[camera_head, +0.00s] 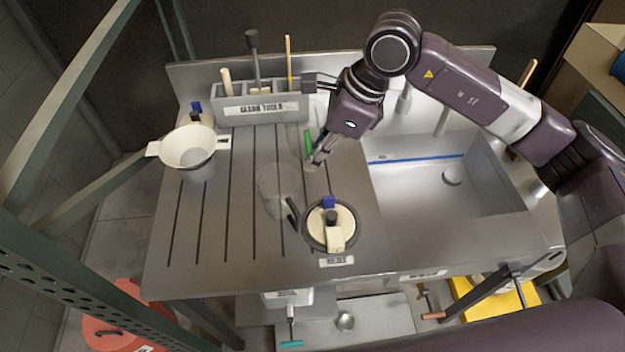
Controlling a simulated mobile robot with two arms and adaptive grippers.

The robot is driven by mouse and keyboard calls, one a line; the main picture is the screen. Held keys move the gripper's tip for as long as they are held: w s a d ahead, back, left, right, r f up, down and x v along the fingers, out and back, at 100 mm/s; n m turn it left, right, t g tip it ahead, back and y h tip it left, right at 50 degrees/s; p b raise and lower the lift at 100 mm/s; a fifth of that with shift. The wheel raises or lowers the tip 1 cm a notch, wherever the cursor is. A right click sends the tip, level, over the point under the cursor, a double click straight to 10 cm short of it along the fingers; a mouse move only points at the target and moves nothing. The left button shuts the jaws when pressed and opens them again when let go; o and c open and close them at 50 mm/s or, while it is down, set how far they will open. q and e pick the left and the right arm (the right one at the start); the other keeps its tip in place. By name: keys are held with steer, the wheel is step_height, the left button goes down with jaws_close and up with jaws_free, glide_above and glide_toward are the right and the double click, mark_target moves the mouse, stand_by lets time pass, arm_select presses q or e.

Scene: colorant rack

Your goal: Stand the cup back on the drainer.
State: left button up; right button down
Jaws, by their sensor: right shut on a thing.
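A clear, see-through cup (278,192) shows faintly above the ribbed drainer (225,225), left of my right gripper. Its outline is hard to make out, and I cannot tell its tilt or whether it touches the drainer. My right gripper (314,165) comes in from the right, pointing down and left. It is shut at the right upper edge of the clear cup, seemingly on its wall. The grip point is small and partly hidden by the fingers. My left gripper is not in view.
A white bowl-shaped vessel (188,146) stands at the drainer's left. A grey tool holder (262,107) with upright tools is at the back. The sink basin (440,185) is at right. The drainer's left-middle is clear.

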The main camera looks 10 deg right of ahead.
step_height(320, 180, down, 9)
steer(key=shift+w+f+p, duration=0.1)
steer(key=shift+w+p, duration=0.05)
steer(key=shift+p, duration=0.8)
steer(key=shift+f, duration=0.3)
steer(key=c, duration=2.1)
jaws_free()
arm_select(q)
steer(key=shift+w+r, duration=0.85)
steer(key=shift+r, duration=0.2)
